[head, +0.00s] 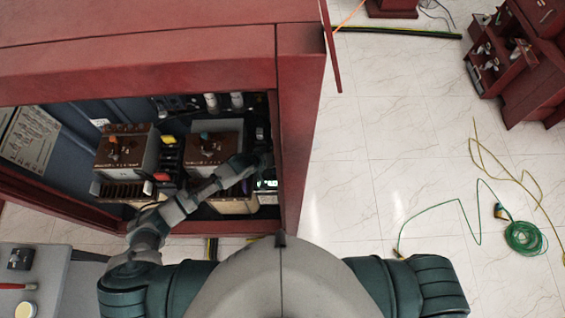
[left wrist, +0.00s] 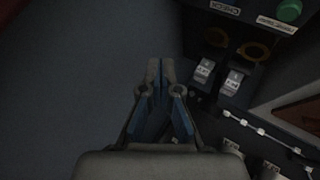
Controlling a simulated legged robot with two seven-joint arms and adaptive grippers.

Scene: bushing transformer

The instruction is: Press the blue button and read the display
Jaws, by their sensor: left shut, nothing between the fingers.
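My left gripper (head: 262,160) is inside the red cabinet (head: 300,130), near its right inner wall. In the left wrist view my left gripper (left wrist: 160,66) is shut and empty, its fingertips over a plain dark surface. A small lit greenish display (head: 267,184) shows below the gripper in the head view; its reading is too small to make out. I cannot make out a blue button in either view. A round green button (left wrist: 289,10) sits at the top right of the left wrist view, apart from the fingers. My right gripper is not in view.
Two brown-topped units (head: 127,148) (head: 214,144) stand in the cabinet, with yellow and red parts between them. In the left wrist view, labelled switches (left wrist: 204,70) lie right of the fingers. A grey table (head: 35,285) is at lower left. The tiled floor right is mostly clear, with a green cable coil (head: 525,238).

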